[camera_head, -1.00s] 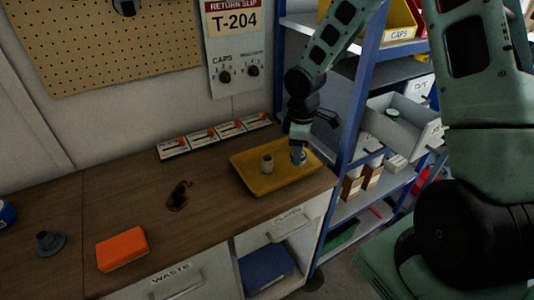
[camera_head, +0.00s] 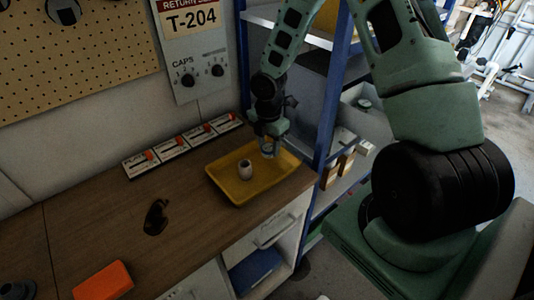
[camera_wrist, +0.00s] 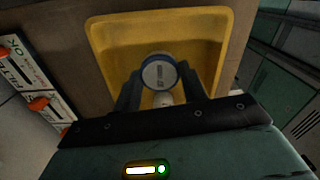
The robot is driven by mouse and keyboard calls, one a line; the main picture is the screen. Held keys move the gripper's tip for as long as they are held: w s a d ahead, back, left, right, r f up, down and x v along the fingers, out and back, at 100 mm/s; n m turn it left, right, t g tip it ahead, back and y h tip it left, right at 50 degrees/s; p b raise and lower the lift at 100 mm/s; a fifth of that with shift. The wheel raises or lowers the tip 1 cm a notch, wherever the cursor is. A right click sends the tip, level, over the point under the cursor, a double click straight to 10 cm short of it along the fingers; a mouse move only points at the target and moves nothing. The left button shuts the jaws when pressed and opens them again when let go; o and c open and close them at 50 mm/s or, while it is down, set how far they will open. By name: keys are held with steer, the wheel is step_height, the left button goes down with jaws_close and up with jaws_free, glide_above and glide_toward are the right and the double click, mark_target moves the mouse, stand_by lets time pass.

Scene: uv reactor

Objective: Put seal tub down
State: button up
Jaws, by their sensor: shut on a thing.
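The seal tub, a small round tub with a blue rim and a pale printed lid, shows in the wrist view (camera_wrist: 159,73) and in the head view (camera_head: 267,151). My gripper (camera_head: 267,143) is shut on it, with a finger on either side in the wrist view (camera_wrist: 157,90). They are over the right part of a yellow tray (camera_head: 262,181) on the wooden bench. The tray also fills the middle of the wrist view (camera_wrist: 109,42). I cannot tell whether the tub touches the tray floor. A small pale cup (camera_head: 245,170) stands in the tray, left of the tub.
A row of white cards with red parts (camera_head: 170,149) lies behind the tray. A dark object (camera_head: 156,217) and an orange block (camera_head: 103,282) lie on the bench to the left. A blue-framed shelf (camera_head: 328,100) stands close at the right. Bare bench lies left of the tray.

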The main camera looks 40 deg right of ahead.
mark_target(269, 148)
steer(key=shift+f, duration=1.8)
steer(key=shift+f, duration=0.1)
steer(key=shift+f, duration=0.1)
steer(key=o, duration=0.9)
steer(key=shift+o, duration=0.2)
